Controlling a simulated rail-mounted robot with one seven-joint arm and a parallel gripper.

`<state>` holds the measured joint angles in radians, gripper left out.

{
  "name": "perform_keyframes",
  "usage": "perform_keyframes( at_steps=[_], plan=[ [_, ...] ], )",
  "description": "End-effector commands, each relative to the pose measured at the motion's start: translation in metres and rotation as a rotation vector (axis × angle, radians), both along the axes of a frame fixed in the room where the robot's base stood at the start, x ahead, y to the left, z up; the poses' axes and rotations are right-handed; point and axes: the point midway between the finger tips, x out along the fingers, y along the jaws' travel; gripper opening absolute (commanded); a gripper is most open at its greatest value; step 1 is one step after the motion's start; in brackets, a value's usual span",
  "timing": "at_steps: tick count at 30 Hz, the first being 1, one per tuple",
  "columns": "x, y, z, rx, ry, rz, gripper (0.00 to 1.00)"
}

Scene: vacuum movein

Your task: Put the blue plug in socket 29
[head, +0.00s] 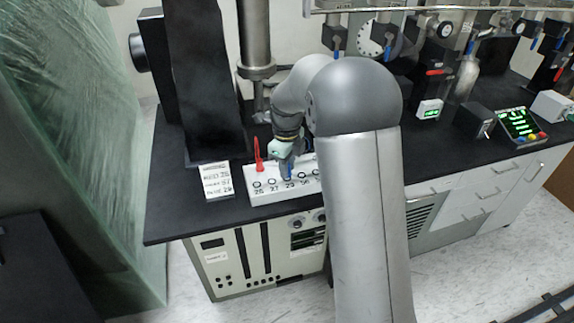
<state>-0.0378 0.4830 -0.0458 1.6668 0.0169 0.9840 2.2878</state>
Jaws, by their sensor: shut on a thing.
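A white socket block (262,197) lies on the black bench top, with a row of round holes and small number labels on its front. The labels are too small to read surely. My gripper (286,161) is over the block and shut on the blue plug (287,169). The plug is upright, at or just above a hole near the block's visible middle. I cannot tell whether its tip is in the hole. My arm hides the block's right end.
A red plug (258,155) stands upright at the block's left end. A white card with writing (216,181) lies left of the block. A tall black column (205,90) stands behind the card. Black bench top (180,205) is free at the left front.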

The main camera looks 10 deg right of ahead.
Motion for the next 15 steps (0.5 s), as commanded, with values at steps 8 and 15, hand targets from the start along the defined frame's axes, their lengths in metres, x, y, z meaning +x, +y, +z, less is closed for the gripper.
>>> perform_keyframes(
  at_steps=[8,15],
  plan=[
    [0.0000,0.0000,-0.0048,0.000,0.000,0.000,0.03],
    [0.0000,0.0000,-0.0085,0.000,0.000,0.000,0.03]
  ],
)
